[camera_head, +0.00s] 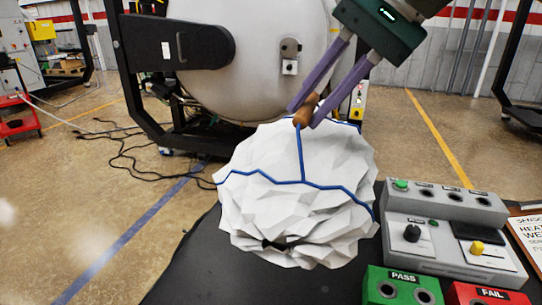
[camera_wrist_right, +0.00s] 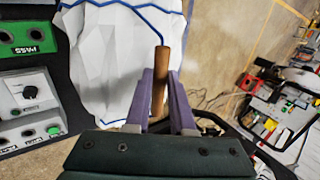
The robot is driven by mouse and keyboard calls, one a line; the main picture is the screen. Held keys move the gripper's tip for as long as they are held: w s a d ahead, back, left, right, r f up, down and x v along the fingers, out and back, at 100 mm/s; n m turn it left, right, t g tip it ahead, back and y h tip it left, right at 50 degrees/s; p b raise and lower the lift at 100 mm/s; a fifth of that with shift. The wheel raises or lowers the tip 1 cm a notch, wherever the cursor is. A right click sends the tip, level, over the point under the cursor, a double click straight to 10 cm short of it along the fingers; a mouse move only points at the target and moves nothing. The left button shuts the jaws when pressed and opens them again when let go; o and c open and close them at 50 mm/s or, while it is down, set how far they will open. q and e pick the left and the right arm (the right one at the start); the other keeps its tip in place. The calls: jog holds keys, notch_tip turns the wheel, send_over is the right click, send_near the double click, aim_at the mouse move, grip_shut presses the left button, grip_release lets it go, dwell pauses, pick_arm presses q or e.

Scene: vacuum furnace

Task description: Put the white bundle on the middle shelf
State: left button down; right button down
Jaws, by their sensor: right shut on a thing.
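The white bundle (camera_head: 295,215) is a large faceted lump tied with blue cord, in the middle of the head view. A brown wooden handle (camera_head: 307,106) stands at its top, where the blue cord runs up. My right gripper (camera_head: 304,115) comes in from the upper right with its purple fingers shut on this handle. The right wrist view also shows the handle (camera_wrist_right: 160,85) between the fingers, with the bundle (camera_wrist_right: 118,60) beyond. The bundle overlaps the black table in the head view; I cannot tell whether it touches it. My left gripper and the middle shelf are not visible.
The black table (camera_head: 205,265) carries a grey control box (camera_head: 450,235), a green PASS box (camera_head: 402,287) and a red FAIL box (camera_head: 487,294) at the right. A large round grey furnace (camera_head: 250,55) in a black frame stands behind. Cables lie on the floor at left.

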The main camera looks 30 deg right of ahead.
notch_tip(320, 180, down, 20)
jog(key=shift+r, duration=0.2)
jog(key=shift+w, duration=0.1)
jog(key=c, duration=1.2)
grip_release()
jog(key=shift+f+b, duration=0.2)
jog(key=shift+b, duration=0.1)
jog(key=shift+c, duration=0.2)
jog(key=o, duration=0.5)
